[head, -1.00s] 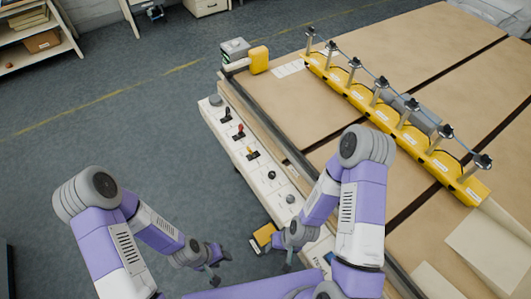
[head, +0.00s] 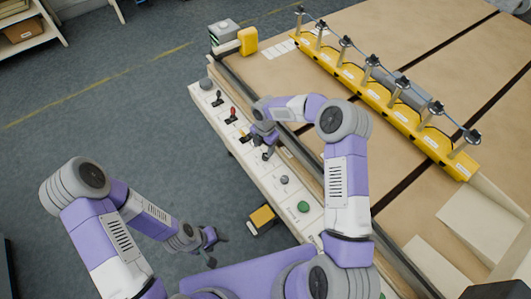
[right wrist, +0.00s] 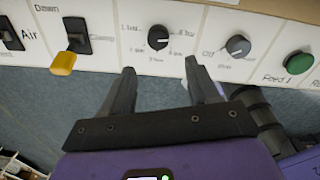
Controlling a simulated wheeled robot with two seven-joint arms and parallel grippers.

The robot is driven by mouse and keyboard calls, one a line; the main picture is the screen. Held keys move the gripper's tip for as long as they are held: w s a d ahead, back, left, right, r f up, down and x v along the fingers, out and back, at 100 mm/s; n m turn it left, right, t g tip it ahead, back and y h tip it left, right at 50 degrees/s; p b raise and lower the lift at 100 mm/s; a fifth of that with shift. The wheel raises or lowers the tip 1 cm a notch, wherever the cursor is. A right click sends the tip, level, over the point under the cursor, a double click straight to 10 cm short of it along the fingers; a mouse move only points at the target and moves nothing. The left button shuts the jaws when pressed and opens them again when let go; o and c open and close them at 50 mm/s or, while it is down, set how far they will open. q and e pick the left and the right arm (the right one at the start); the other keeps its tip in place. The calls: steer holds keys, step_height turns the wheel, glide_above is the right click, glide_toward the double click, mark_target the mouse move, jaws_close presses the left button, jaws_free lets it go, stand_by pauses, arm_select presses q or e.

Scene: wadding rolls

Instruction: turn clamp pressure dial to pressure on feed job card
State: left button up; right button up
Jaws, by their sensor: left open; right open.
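The clamp pressure dial (right wrist: 158,37) is a small black knob on the white control panel (right wrist: 215,22), ringed by printed bar marks, in the right wrist view. Its exact setting is too small to read. My right gripper (right wrist: 162,66) is open and empty; its fingertips point at this dial and appear apart from it. In the head view my right gripper (head: 264,152) is over the panel and hides the dial there. My left gripper (head: 212,246) is open and empty, low over the floor left of the panel. I cannot make out a feed job card for certain.
A yellow-handled lever (right wrist: 64,62) stands left of the dial. Another knob (right wrist: 238,46) and a green button (right wrist: 299,63) are to its right. A red lever (head: 233,114) is further up the panel. A yellow clamp bar (head: 380,97) crosses the brown table.

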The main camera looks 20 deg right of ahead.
mark_target(265, 155)
steer(key=shift+w+d+r+n, duration=0.3)
steer(key=shift+w+d, duration=0.05)
steer(key=shift+d+f, duration=0.1)
steer(key=shift+f, duration=0.1)
step_height(265, 155, down, 7)
steer(key=shift+w+r, duration=0.1)
steer(key=shift+c, duration=0.2)
steer(key=c, duration=1)
